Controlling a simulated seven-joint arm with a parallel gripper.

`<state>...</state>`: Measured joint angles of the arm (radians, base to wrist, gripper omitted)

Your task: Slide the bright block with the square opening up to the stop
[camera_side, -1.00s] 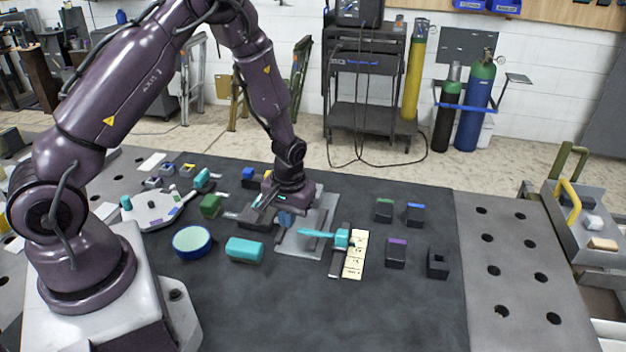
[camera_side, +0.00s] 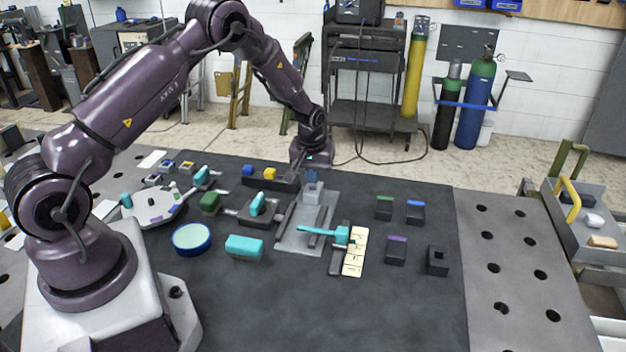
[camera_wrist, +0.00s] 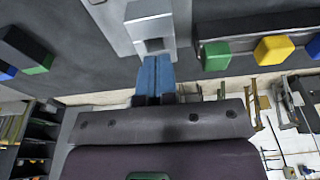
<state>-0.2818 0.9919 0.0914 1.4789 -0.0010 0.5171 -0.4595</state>
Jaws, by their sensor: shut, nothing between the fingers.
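The bright block with the square opening (camera_wrist: 148,24) is pale silver-grey and shows at the top centre of the wrist view, its dark opening facing my fingers. In the side view the block (camera_side: 313,196) stands at the far end of a light grey plate (camera_side: 292,243) with dark rails, partly hidden by my fingers. My gripper (camera_wrist: 155,66) has blue fingers, shut together and empty, just at the block's opening side. It also shows in the side view (camera_side: 311,177). I cannot tell whether the fingertips touch the block or enter the opening. I cannot make out the stop.
A teal-handled piece (camera_side: 341,235) and a cream marked strip (camera_side: 355,252) lie near the plate's right front. A dark rack (camera_side: 270,181) with blue and yellow blocks stands left of my gripper. A teal block (camera_side: 244,248) and round dish (camera_side: 191,239) lie left. The front mat is clear.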

